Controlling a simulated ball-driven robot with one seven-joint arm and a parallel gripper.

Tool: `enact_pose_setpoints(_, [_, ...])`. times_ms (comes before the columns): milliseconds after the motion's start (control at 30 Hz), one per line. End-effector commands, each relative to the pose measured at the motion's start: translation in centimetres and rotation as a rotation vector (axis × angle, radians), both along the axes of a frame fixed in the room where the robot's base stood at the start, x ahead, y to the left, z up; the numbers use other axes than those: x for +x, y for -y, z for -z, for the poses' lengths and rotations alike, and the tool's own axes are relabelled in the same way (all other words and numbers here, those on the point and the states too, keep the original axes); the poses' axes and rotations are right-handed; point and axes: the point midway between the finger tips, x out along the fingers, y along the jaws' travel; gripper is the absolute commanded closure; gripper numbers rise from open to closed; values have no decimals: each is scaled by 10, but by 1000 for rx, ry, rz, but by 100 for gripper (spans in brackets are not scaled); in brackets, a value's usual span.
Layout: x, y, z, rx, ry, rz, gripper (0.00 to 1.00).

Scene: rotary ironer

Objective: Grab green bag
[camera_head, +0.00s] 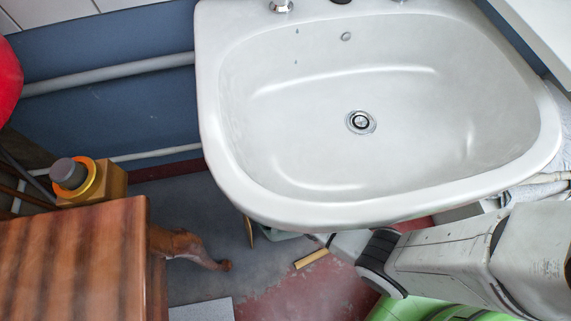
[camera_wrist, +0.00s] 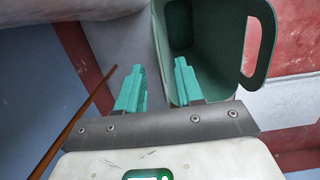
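The green bag (camera_wrist: 239,88) is in the upper right of the wrist view. It looks like a stiff, dark green open container with a looped handle (camera_wrist: 264,38) at its right. My gripper (camera_wrist: 159,64) is open, with two teal fingers apart. The right finger overlaps the bag's open side in the picture, and the bag's left edge shows between the fingers. I cannot tell whether they touch. In the head view, a small greenish patch (camera_head: 284,236) under the sink's front rim may be the bag. There the sink hides most of it and my gripper.
The white sink (camera_head: 300,185) overhangs the floor where my arm reaches under it. A wooden table (camera_head: 75,265) stands at the left, with a brown object (camera_head: 185,246) beside it. A thin brown stick (camera_wrist: 78,122) lies left of my fingers. A small yellowish block (camera_head: 311,258) is on the floor.

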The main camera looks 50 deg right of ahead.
Motion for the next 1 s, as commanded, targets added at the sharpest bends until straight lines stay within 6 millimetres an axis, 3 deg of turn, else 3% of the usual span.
enact_pose_setpoints(300, [-1,2,45,0,-1,0,64])
enact_pose_setpoints(567, [-1,2,46,0,0,0,64])
enact_pose_setpoints(933, [-2,2,46,1,-1,0,99])
enact_pose_setpoints(1000, [-2,2,46,1,-1,0,100])
